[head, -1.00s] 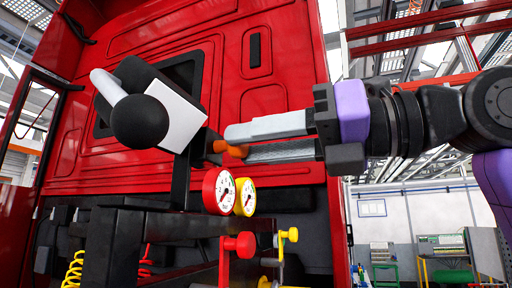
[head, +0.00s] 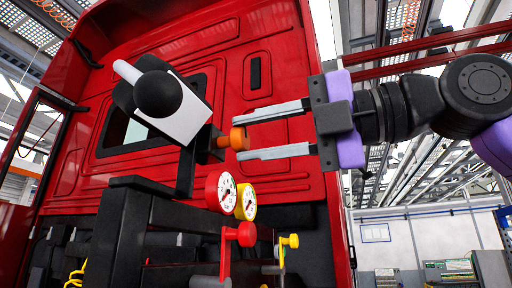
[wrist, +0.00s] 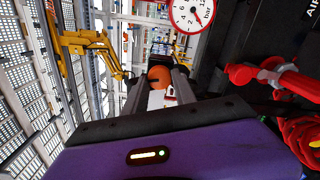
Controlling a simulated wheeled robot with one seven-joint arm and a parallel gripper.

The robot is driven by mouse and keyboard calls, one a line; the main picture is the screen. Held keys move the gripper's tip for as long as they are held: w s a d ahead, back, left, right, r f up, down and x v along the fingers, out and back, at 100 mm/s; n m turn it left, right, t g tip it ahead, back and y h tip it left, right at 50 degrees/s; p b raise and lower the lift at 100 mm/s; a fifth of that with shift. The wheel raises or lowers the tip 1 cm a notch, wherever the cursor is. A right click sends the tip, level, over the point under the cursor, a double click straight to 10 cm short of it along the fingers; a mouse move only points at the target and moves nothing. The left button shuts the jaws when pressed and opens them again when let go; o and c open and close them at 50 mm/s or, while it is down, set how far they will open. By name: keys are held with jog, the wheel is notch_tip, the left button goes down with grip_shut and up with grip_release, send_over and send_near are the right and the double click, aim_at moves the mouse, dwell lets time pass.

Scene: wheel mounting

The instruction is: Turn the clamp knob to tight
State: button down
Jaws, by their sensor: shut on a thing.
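The orange clamp knob (head: 238,138) sticks out to the right on a short stem from the dark clamp post, beside a tilted white plate (head: 186,118) with a black ball and a white handle. My gripper (head: 236,136) comes in from the right, with one finger above the knob and one below, shut on it at the fingertips. In the wrist view the knob (wrist: 160,77) shows between the two grey fingers, beyond the purple gripper body. The exact contact of the fingertips is too small to make out.
Two gauges, red (head: 221,193) and yellow (head: 246,201), sit just below the knob. A red valve handle (head: 240,235) and a yellow one (head: 289,241) are lower down. The red truck cab (head: 285,170) stands close behind. The right side is open.

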jog(key=shift+w+d+m+b, duration=0.1)
jog(key=shift+m+b, duration=0.6)
jog(key=shift+m, duration=0.6)
jog(key=shift+r, duration=0.1)
jog(key=c, duration=1)
grip_release()
jog(key=shift+d, duration=0.1)
jog(key=b+v, duration=0.2)
jog(key=v, duration=0.5)
jog(key=shift+d, duration=0.3)
